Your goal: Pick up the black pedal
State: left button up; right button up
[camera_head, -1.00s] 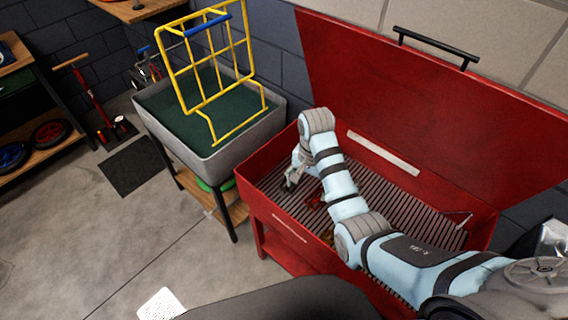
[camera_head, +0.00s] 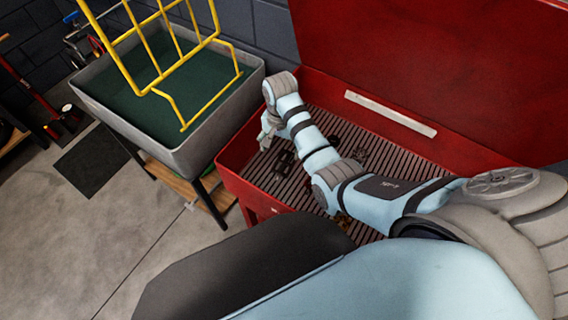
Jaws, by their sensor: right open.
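My right gripper (camera_head: 265,142) hangs over the left part of the red parts washer's slatted tray (camera_head: 262,172), fingers pointing down. It is open, with nothing seen between the fingers. A small black object that looks like the black pedal (camera_head: 284,161) lies on the slats, just right of and nearer than the fingertips. At this size I cannot tell whether they touch it. My right forearm crosses the tray and hides part of it. My left gripper is not in view.
More small dark parts (camera_head: 357,155) lie on the slats beyond my forearm. The red lid (camera_head: 430,70) stands open behind. A grey tub (camera_head: 205,148) with a green inside and a yellow wire rack (camera_head: 160,72) stands to the left.

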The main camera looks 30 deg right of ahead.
aim_at(283, 164)
jog(key=f+b, duration=0.1)
jog(key=f, duration=0.2)
jog(key=f+b, duration=0.1)
jog(key=f, duration=0.2)
jog(key=f+b, duration=0.1)
jog(key=f, duration=0.2)
jog(key=shift+w+d+f, duration=0.1)
jog(key=shift+d+f, duration=0.05)
jog(key=shift+d, duration=0.2)
jog(key=shift+c, duration=0.6)
jog(key=c, duration=1.2)
